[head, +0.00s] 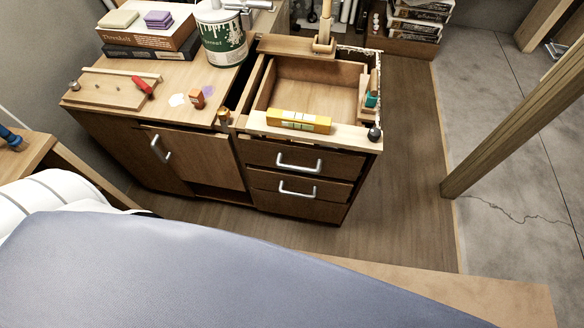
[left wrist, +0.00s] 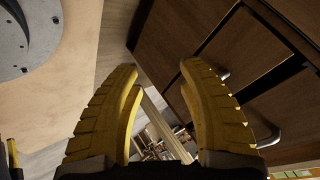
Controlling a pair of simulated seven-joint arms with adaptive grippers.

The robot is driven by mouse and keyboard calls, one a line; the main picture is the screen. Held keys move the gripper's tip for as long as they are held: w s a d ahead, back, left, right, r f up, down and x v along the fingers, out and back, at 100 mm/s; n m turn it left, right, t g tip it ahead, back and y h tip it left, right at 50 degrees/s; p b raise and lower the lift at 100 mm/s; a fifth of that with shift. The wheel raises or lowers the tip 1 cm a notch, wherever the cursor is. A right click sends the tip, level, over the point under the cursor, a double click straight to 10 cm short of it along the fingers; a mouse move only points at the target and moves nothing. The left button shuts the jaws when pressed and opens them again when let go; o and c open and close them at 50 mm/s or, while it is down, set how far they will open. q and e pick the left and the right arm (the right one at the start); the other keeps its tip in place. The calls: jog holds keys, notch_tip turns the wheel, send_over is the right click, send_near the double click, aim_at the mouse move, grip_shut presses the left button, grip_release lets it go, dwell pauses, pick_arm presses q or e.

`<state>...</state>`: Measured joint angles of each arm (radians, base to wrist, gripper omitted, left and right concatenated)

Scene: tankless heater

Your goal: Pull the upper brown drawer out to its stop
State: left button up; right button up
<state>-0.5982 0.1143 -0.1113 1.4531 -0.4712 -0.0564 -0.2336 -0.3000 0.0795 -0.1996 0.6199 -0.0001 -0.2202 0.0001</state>
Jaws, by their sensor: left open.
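The upper brown drawer (head: 335,165) is in the front of the wooden cabinet, with a silver bar handle (head: 298,163). It looks pushed in, about level with the lower drawer (head: 330,209), which has a similar handle (head: 297,190). My left gripper (left wrist: 157,76) shows only in the left wrist view. Its yellow fingers are spread with nothing between them. Dark brown panels (left wrist: 192,32) and two handles, one of them a curved handle (left wrist: 268,136), are to the right of the fingers, apart from them; I cannot tell which drawer each belongs to. My right gripper is in neither view.
The workbench top carries a paint can (head: 222,38), stacked boxes (head: 150,42) and a board (head: 108,90). A yellow box (head: 299,121) lies on the open frame above the drawers. A slanted wooden post (head: 520,125) stands at right. Floor (head: 408,200) beside the cabinet is clear.

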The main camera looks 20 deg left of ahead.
pick_arm(q)
jog(key=w+d+r+m+t+h, duration=0.15)
jog(key=w+r, duration=0.25)
jog(key=r, duration=0.4)
jog(key=w+r+m+t+y, duration=0.1)
jog(key=w+r+m+t, duration=0.2)
jog(key=w+r, duration=0.35)
jog(key=m+t+h, duration=0.2)
jog(key=m, duration=0.3)
send_near(298, 167)
jog(key=x, duration=0.6)
jog(key=f+x, duration=0.1)
jog(key=x, duration=0.3)
grip_shut()
